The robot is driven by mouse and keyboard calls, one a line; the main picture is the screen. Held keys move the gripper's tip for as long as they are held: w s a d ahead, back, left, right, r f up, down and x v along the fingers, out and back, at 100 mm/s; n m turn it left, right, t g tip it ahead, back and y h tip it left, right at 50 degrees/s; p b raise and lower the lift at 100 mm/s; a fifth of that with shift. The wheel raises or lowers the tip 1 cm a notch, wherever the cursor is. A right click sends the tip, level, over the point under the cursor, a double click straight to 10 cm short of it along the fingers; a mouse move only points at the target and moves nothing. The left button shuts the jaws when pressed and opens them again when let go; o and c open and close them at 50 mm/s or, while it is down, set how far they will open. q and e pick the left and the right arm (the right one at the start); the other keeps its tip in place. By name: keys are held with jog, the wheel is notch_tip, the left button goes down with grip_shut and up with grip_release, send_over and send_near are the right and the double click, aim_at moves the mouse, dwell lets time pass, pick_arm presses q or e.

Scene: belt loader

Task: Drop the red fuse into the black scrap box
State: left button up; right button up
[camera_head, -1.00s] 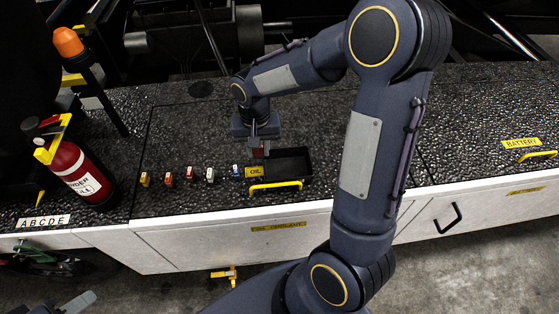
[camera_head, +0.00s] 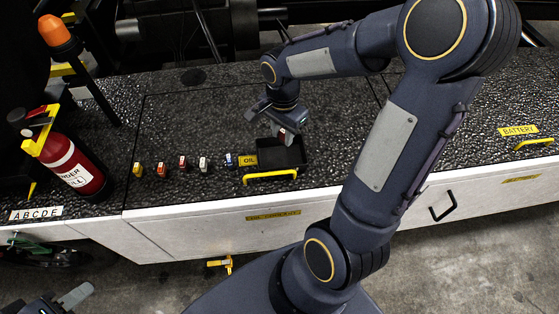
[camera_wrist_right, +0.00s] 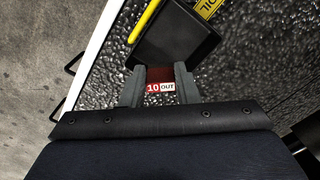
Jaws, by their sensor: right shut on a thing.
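My right gripper (camera_head: 284,128) is shut on a red fuse (camera_wrist_right: 160,76), whose label reads "10 OUT" in the wrist view. The fuse also shows in the head view (camera_head: 282,139) just below the fingers. The black scrap box (camera_head: 297,159) is an open dark tray on the bench, and the held fuse appears at its back edge in the head view. In the wrist view the box (camera_wrist_right: 175,38) lies just beyond the fingertips. I cannot tell the exact height of the fuse. My left gripper (camera_head: 72,299) shows partly at the bottom left, away from the bench.
Several fuses stand in a row left of the box, including another red one (camera_head: 183,162) and a blue one (camera_head: 229,160). An OIL label (camera_head: 249,160) and a yellow handle (camera_head: 270,177) border the box. A fire extinguisher (camera_head: 76,168) stands at left.

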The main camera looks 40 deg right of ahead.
notch_tip(320, 180, down, 2)
jog(key=shift+f+b, duration=0.1)
jog(key=shift+b, duration=0.35)
jog(key=o, duration=1)
notch_tip(320, 180, up, 8)
